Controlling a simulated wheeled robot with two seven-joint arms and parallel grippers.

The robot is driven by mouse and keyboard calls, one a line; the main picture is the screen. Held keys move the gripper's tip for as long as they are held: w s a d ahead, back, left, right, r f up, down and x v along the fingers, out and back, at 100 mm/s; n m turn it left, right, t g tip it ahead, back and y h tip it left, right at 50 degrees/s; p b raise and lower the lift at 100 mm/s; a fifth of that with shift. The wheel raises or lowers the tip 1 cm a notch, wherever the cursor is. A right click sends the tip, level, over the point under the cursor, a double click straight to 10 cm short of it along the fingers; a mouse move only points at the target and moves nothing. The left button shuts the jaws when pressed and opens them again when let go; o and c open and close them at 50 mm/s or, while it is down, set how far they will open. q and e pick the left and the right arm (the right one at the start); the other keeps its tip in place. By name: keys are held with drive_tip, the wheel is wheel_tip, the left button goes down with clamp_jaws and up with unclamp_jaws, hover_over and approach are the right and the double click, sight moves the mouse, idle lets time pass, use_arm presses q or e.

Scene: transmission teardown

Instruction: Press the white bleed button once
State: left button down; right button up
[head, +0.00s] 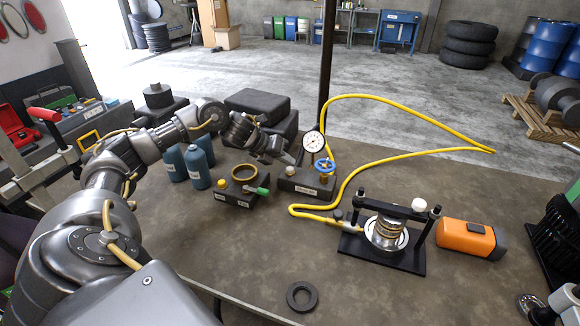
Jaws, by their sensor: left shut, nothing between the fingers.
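The regulator block (306,184) stands on the table with a round pressure gauge (314,141), a blue handwheel (325,166) and a yellow hose. A small white button (291,171) sits on top of its left side. My left gripper (292,160) reaches in from the left with its fingers shut and empty. Its tips are just above and behind the white button. From this angle I cannot tell whether they touch it.
A black fixture (352,247) holds a ringed metal part, with a white ball knob (419,205) on top. An orange device (470,240) lies beside it. A block with a brass ring (244,173), blue bottles (197,167) and a dark ring (302,296) are nearby. The front middle is mostly clear.

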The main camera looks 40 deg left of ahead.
sight(287, 170)
use_arm(q)
drive_tip(key=shift+r, duration=0.25)
drive_tip(key=shift+r+p, duration=1.95)
drive_tip(key=shift+r, duration=0.45)
